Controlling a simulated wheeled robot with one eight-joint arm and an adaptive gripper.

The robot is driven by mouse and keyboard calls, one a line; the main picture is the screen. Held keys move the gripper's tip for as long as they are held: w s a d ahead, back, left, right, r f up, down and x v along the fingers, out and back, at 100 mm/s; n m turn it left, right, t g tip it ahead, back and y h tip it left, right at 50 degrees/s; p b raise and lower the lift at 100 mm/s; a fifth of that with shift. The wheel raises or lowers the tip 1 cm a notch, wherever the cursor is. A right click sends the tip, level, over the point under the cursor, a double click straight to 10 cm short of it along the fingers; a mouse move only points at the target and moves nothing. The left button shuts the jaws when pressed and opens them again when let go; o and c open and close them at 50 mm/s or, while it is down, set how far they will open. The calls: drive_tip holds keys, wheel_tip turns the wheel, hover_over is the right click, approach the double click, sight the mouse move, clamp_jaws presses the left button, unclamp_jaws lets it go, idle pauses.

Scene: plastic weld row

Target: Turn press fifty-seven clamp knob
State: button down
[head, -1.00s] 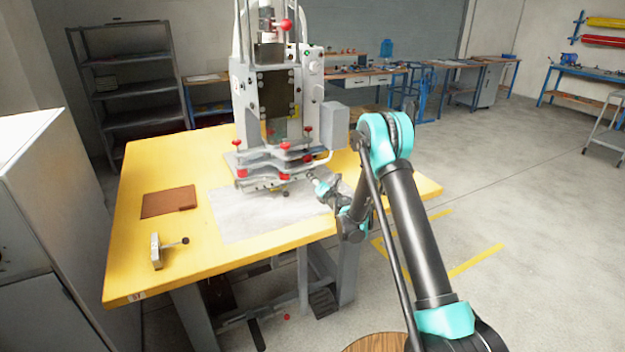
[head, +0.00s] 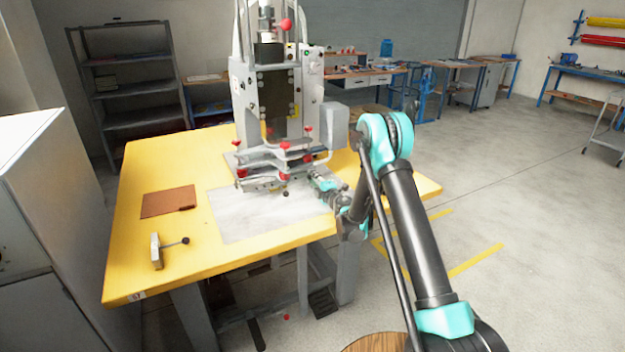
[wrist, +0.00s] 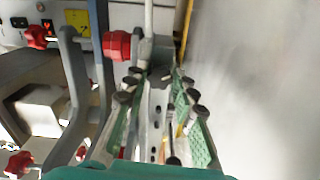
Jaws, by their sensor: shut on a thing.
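The grey press (head: 272,95) stands at the back of the yellow table and carries several red knobs. My gripper (head: 313,178) is at the right front of its lower clamp plates. In the wrist view my gripper (wrist: 160,72) has its fingers closed together on a small dark knob (wrist: 160,78), taken to be the clamp knob; the fingers hide much of it. A red knob (wrist: 117,45) is just left of the fingertips, outside the jaws. Another red knob (wrist: 40,36) is farther left.
The yellow table (head: 130,220) holds a pale sheet (head: 255,218), a brown folder (head: 168,201) and a small metal block with a handle (head: 156,251). A grey box (head: 335,122) on the press is close behind my gripper. Open floor lies to the right.

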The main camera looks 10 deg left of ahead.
drive_tip(key=shift+m, duration=1)
drive_tip(key=c, duration=1.3)
unclamp_jaws()
drive_tip(key=shift+o, duration=0.2)
drive_tip(key=o, duration=0.6)
drive_tip(key=r, duration=0.5)
drive_tip(key=shift+w+r, duration=0.1)
drive_tip(key=shift+w, duration=0.1)
drive_tip(key=shift+c, duration=0.2)
drive_tip(key=r, duration=0.4)
drive_tip(key=shift+s+d, duration=0.15)
drive_tip(key=shift+s, duration=0.05)
drive_tip(key=c, duration=0.6)
drive_tip(key=shift+o, duration=0.2)
drive_tip(key=shift+r, duration=0.4)
